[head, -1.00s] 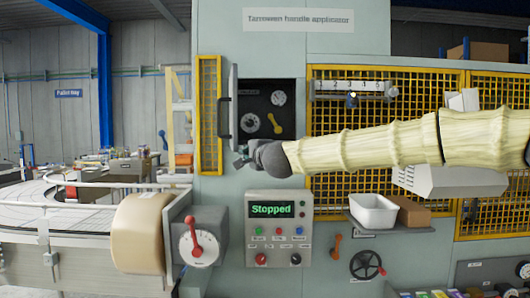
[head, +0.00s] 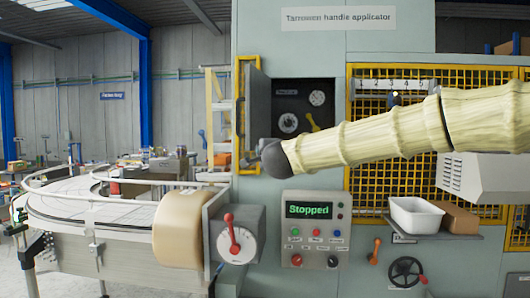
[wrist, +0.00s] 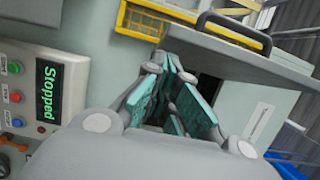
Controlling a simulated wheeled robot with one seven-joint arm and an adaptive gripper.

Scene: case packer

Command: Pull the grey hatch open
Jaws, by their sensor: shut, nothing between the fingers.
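The grey hatch (head: 259,104) stands open, swung out at the left side of a dark recess with gauges and a yellow lever. In the wrist view the hatch (wrist: 225,52) is a grey panel crossing the upper right, with a dark bar handle (wrist: 236,31) on its far face. My gripper (head: 250,161) is just below the hatch's lower end in the head view, partly hidden by my wrist. In the wrist view my gripper (wrist: 178,78) has its teal-padded fingers beside the panel, on the side away from the handle. It is shut and holds nothing.
A control panel (head: 315,230) reading "Stopped" sits below the recess. A red-handled dial box (head: 236,235) and a large tan roll (head: 182,228) stand lower left. A yellow mesh guard (head: 375,170) and a white bin (head: 415,216) are to the right.

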